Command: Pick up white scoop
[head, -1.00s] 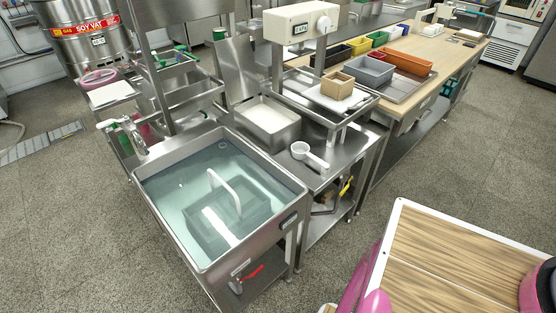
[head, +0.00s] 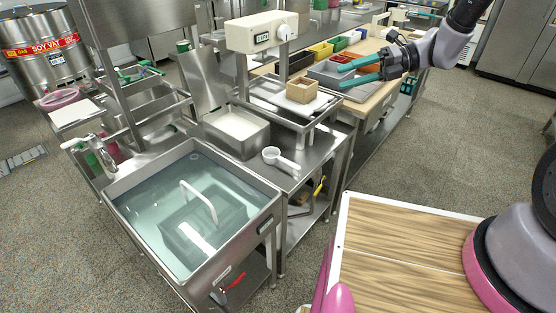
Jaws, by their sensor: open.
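The white scoop (head: 280,160) lies on the steel counter (head: 309,163) right of the sink, with its round cup to the left and its handle pointing down to the right. It is in plain view and nothing touches it. My gripper (head: 341,76) is at the upper right, above the worktable area, with its two teal fingers apart and pointing left. It is empty, and sits up and to the right of the scoop.
A water-filled sink (head: 190,215) with a curved white handle in it is left of the scoop. A steel pan (head: 238,133) of white contents stands behind it. A raised frame carries a wooden box (head: 301,90) and a control box (head: 262,32).

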